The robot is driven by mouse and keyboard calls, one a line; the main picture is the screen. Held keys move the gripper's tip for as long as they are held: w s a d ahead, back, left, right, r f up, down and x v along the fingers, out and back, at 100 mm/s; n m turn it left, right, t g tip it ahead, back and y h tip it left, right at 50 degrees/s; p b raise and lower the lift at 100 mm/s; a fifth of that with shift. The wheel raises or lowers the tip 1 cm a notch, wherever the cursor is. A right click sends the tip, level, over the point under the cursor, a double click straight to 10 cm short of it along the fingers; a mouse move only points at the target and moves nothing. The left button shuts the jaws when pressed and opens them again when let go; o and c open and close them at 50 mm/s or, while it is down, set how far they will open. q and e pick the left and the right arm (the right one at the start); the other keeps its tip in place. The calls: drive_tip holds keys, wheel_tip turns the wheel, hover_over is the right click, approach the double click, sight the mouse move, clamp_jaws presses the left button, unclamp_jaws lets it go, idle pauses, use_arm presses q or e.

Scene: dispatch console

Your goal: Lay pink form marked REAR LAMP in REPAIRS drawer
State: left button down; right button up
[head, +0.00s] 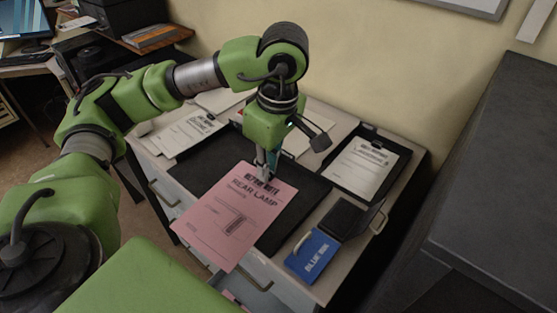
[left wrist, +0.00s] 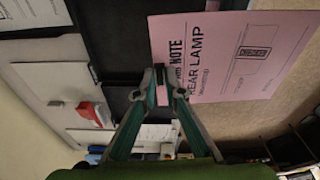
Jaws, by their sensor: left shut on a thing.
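The pink form marked REAR LAMP (head: 232,219) is held by its far edge in my left gripper (head: 267,168). It hangs over the black mat and past the cabinet's front edge. In the left wrist view, the fingertips (left wrist: 162,82) are closed on the edge of the form (left wrist: 232,55), partly covering its heading. Below the form, a drawer (head: 257,296) stands open at the cabinet front, with a bit of pink inside. No REPAIRS label is readable, so I cannot tell which drawer this is. My right gripper is out of view.
The black mat (head: 203,163) covers the middle of the cabinet top. A clipboard (head: 366,166) lies at the right, white papers (head: 185,133) at the left. A blue card (head: 313,254) and a black folder lie at the front right. A dark cabinet (head: 500,170) stands at the right.

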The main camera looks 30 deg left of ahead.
sight(291, 190)
use_arm(q)
drive_tip(key=shift+s+r, duration=0.15)
drive_tip(key=shift+s, duration=0.3)
drive_tip(key=d+m, duration=0.1)
drive_tip(key=m, duration=0.1)
drive_tip(key=d+m, duration=0.1)
drive_tip(key=m, duration=0.2)
drive_tip(key=shift+w+d+f+t+h, duration=0.1)
drive_tip(key=shift+f+t+h, duration=0.1)
drive_tip(key=shift+t+h, duration=0.1)
drive_tip(key=m, duration=0.1)
drive_tip(key=d+m, duration=0.1)
drive_tip(key=m, duration=0.1)
drive_tip(key=shift+d+f+m, duration=0.15)
drive_tip(key=shift+d+m, duration=0.15)
drive_tip(key=d+m, duration=0.1)
drive_tip(key=m, duration=0.1)
drive_tip(key=d+m, duration=0.1)
drive_tip(key=m, duration=0.2)
drive_tip(key=shift+f+t+h, duration=0.15)
drive_tip(key=shift+t+h, duration=0.25)
drive_tip(key=d+m, duration=0.1)
drive_tip(key=m, duration=0.2)
drive_tip(key=shift+d+f+m, duration=0.1)
drive_tip(key=shift+d+m, duration=0.25)
drive_tip(key=shift+m, duration=0.05)
